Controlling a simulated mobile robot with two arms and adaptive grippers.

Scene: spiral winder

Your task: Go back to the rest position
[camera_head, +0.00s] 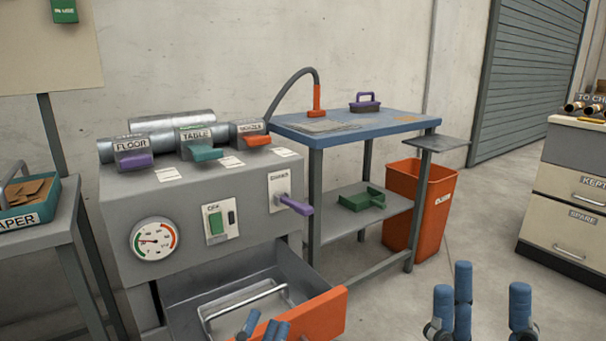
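My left gripper (262,328) shows at the bottom edge as a few blue fingertips, in front of the open drawer (180,291) of the grey machine. Its fingertips look close together; its palm is out of frame, so I cannot tell if it is shut or touching the drawer. My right gripper (487,315) is at the bottom right, over the floor, with blue fingers pointing up. Two fingers are on its left and one on its right, with a clear gap and nothing between them.
The drawer's orange front (318,315) juts out beside my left gripper. The grey machine (230,210) has labelled levers and a gauge (155,239). A blue-topped table (380,126), an orange bin (433,205) and a cabinet (570,190) stand behind. Floor between bin and cabinet is free.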

